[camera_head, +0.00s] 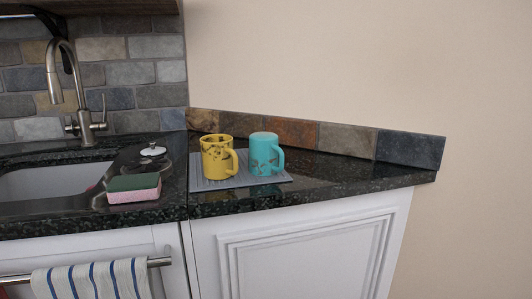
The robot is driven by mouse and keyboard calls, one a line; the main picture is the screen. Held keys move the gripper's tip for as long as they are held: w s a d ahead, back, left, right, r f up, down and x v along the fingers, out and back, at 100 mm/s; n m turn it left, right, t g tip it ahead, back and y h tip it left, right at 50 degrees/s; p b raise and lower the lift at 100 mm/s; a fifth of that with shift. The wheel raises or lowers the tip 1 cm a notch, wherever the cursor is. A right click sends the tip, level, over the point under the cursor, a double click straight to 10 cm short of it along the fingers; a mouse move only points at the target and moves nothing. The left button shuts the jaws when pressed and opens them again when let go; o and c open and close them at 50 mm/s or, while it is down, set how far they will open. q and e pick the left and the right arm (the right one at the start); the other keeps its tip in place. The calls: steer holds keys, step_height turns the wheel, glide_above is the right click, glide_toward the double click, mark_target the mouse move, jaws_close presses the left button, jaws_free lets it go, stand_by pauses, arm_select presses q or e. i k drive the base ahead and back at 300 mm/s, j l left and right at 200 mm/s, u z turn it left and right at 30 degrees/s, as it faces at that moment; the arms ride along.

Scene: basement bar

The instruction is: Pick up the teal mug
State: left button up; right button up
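Neither of my grippers shows in the head view.
A green and pink sponge (134,188) and a white-topped drain stopper (153,151) lie left of the mugs, near the sink (52,181) and faucet (58,90). A low stone backsplash (345,140) runs behind. The counter (345,178) right of the mat is clear.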

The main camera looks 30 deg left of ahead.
mark_target(266, 158)
steer(key=u, duration=1.8)
steer(key=i+l+u, duration=0.1)
steer(key=l, duration=0.25)
steer(key=i+l+u, duration=0.1)
steer(key=l, duration=0.2)
steer(key=i+l+u, duration=0.1)
steer(key=l, duration=0.25)
steer(key=k+l+u, duration=0.1)
steer(key=k, duration=0.15)
steer(key=j+u, duration=0.1)
steer(key=j, duration=0.25)
steer(key=k+j+u, duration=0.1)
steer(key=j, duration=0.25)
steer(key=k+l+z, duration=0.15)
steer(key=l, duration=0.2)
steer(key=i+l+z, duration=0.15)
steer(key=i+l, duration=0.1)
steer(key=l, duration=0.1)
